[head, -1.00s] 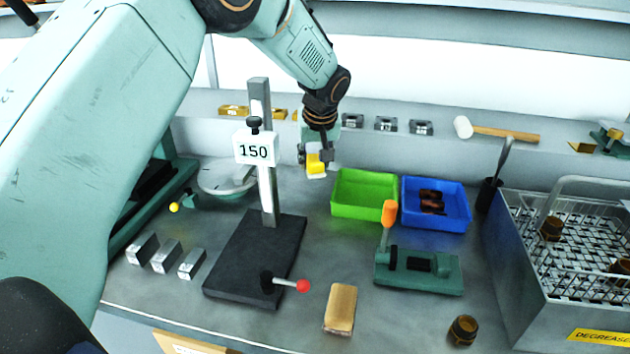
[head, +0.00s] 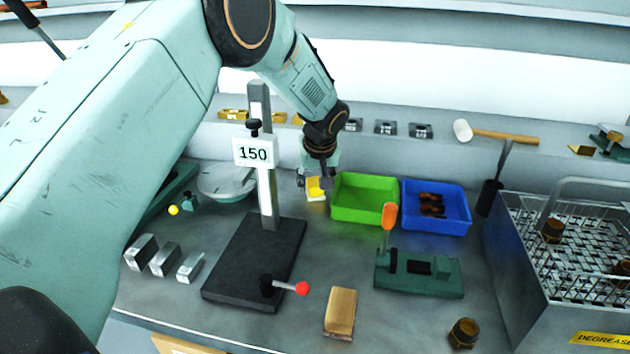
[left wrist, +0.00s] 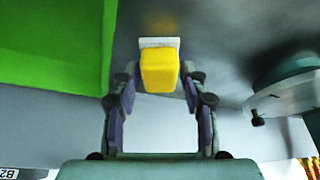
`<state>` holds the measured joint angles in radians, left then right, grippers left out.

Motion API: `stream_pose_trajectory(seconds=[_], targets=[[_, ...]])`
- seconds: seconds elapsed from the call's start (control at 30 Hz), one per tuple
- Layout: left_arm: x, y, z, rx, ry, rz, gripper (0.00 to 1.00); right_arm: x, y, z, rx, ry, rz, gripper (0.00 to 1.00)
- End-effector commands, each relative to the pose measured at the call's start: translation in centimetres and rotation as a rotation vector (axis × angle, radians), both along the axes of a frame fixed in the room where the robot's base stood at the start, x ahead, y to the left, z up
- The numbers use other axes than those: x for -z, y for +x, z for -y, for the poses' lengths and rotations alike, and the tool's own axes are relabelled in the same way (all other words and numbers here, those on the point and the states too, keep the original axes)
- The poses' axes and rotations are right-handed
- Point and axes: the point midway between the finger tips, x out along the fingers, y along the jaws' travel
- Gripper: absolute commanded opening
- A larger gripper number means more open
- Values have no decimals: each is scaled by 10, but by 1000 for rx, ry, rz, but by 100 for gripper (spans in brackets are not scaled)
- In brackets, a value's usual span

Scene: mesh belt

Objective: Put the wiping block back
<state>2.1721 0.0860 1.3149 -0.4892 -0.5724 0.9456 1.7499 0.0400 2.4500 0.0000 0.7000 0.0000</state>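The wiping block (head: 315,188), yellow with a white pad underneath, is at the back of the bench, left of the green tray. My left gripper (head: 315,180) comes down over it from above. In the left wrist view the yellow block (left wrist: 160,72) sits between the two fingers (left wrist: 161,82), which close on its sides, with the white pad at its far end. The pad is at or very near the bench top; I cannot tell if it touches. My right gripper is not in view.
A green tray (head: 365,212) is close on the right, with a blue tray (head: 455,220) beyond it. A gauge stand (head: 265,180) marked 150 stands to the left. A tan block (head: 340,312) lies at the front. A degreaser basket (head: 560,285) is at right.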

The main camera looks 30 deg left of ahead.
Motion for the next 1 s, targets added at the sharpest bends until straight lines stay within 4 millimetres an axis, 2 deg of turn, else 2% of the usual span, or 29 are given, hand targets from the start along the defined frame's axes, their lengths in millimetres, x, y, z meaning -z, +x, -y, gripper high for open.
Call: stream_pose_trajectory(seconds=[0.03, 0.13, 0.4, 0.53, 0.67, 1.0], targets=[[0, 0, 0, 0, 0, 0, 51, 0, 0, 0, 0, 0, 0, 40], [0, 0, 0, 0, 0, 0, 59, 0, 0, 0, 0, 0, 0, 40], [-1, 0, 0, 0, 0, 0, 59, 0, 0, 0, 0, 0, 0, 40], [-8, 0, 1, 0, 0, 2, 59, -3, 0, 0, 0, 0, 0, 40], [-27, -6, 6, 2, 1, 3, 59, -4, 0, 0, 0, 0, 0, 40], [-90, -28, 22, 0, 1, 3, 59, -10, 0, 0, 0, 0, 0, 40]])
